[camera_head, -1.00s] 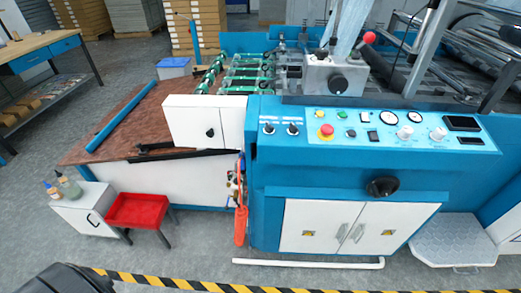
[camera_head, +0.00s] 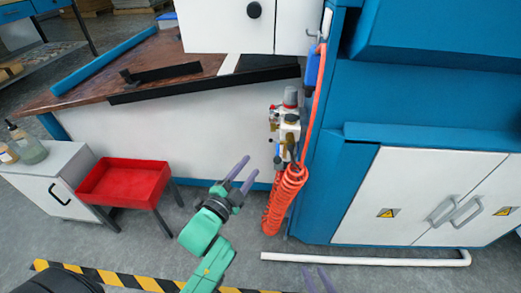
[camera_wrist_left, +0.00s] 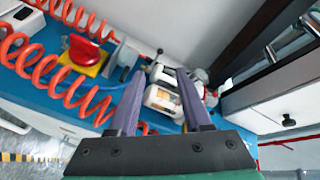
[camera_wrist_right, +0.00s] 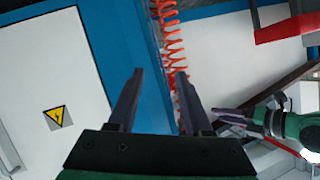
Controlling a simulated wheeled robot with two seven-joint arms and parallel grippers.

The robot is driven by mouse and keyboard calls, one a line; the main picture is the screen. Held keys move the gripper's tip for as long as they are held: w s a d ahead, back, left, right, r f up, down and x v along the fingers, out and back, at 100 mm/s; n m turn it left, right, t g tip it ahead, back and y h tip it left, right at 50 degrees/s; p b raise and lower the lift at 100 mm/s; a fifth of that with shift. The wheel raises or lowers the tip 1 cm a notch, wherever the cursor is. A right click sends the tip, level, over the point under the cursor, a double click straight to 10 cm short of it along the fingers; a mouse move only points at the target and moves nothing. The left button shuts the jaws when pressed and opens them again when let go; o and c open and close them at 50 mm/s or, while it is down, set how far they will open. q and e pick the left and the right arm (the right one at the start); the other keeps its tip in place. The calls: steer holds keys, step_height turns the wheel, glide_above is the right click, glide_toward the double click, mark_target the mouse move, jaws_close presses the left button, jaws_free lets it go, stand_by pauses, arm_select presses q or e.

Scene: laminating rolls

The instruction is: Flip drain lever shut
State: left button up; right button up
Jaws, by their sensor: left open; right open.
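The air service unit (camera_head: 287,125) is mounted beside the blue machine end, above a coiled orange hose. The drain lever cannot be singled out in the head view. In the left wrist view the unit (camera_wrist_left: 163,98) shows just beyond and between the fingers, with a small black lever-like part (camera_wrist_left: 159,53) at its top edge. A red knob on a yellow plate (camera_wrist_left: 87,52) shows to its left. My left gripper (camera_head: 247,172) is open and empty, left of the hose and below the unit. My right gripper (camera_wrist_right: 159,76) is open and empty; its fingertips show faintly at the head view's bottom edge.
The orange hose (camera_head: 286,195) hangs close to the left gripper's right. A red tray table (camera_head: 124,183) and a white cabinet (camera_head: 50,180) with bottles stand left. A white floor pipe (camera_head: 365,260) runs before the machine doors. Striped tape (camera_head: 105,276) crosses the floor.

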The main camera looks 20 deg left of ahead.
arm_select(q)
steer(key=b, duration=0.3)
glide_toward(271, 140)
steer(key=w, duration=0.6)
steer(key=w+d+b, duration=0.1)
steer(key=w, duration=0.3)
steer(key=shift+w+d+f, duration=0.1)
steer(key=shift+d+f, duration=0.1)
steer(key=shift+d, duration=0.2)
jaws_close()
arm_select(e)
steer(key=w+d+r+t, duration=0.1)
steer(key=w+r+t, duration=0.6)
steer(key=w+r, duration=0.4)
step_height(271, 140, up, 3)
steer(key=shift+d+r+y, duration=0.15)
steer(key=shift+d+y, duration=0.05)
steer(key=shift+y, duration=0.2)
